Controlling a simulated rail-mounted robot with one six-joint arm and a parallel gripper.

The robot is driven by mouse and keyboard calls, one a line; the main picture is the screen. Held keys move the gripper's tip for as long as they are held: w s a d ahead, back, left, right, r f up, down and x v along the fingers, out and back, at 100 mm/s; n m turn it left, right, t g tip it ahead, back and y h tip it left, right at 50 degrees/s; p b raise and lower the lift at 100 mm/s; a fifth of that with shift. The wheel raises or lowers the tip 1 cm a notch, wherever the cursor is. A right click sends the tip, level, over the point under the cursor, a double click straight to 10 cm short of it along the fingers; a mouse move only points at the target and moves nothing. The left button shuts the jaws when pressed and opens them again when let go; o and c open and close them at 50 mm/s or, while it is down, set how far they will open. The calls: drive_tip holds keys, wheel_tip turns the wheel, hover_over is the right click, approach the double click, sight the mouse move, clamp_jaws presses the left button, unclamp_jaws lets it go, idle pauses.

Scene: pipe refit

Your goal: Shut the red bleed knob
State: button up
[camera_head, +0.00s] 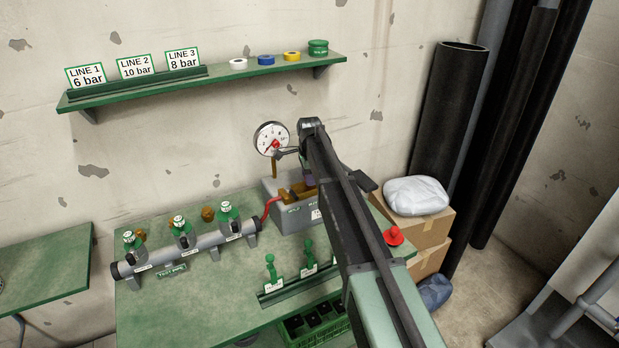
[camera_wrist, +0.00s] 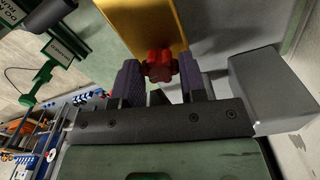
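The red bleed knob (camera_wrist: 160,66) is a lobed red knob in front of a yellow-brown part in the wrist view. My gripper (camera_wrist: 160,75) has one dark purple finger on each side of it, and both fingertips appear to touch its sides. In the head view my gripper (camera_head: 308,180) is at the grey test pump box (camera_head: 296,214) with its brass fitting (camera_head: 294,195). My arm hides part of the box, and I cannot make out the knob there.
A pressure gauge (camera_head: 271,139) stands above the box. A pipe manifold (camera_head: 190,250) with several green-capped valves lies left on the green bench (camera_head: 190,308). A red mushroom-shaped object (camera_head: 394,236) is right of my arm. A shelf (camera_head: 215,82) with line signs hangs behind.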

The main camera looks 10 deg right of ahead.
drive_tip(key=c, duration=0.3)
